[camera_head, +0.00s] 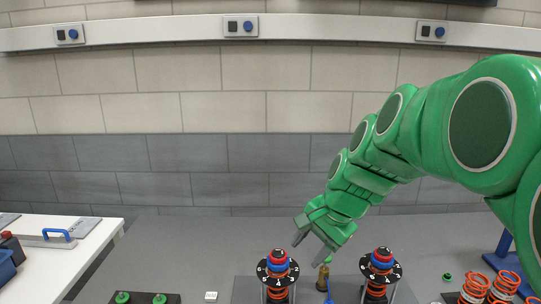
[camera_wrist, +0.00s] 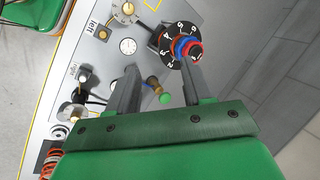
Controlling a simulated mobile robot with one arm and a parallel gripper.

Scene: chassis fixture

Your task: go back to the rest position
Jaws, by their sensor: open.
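My gripper (camera_head: 308,251) is open at the end of my green arm, which reaches in from the right. It hangs above the fixture, between two numbered black dials. In the wrist view my two grey fingers (camera_wrist: 158,72) are spread apart, with nothing gripped between them. A brass piece with a green end (camera_wrist: 158,88) shows in the gap, and it looks to be below the fingers. The right finger overlaps the edge of a numbered dial (camera_wrist: 167,40) with a red and blue knob; I cannot tell whether they touch.
The left dial (camera_head: 277,268) and right dial (camera_head: 380,266) stand on the fixture, with a brass post (camera_head: 323,274) between them. Orange springs (camera_head: 490,287) lie at the right. A white table (camera_head: 60,258) stands at the left. The space above the fixture's left side is clear.

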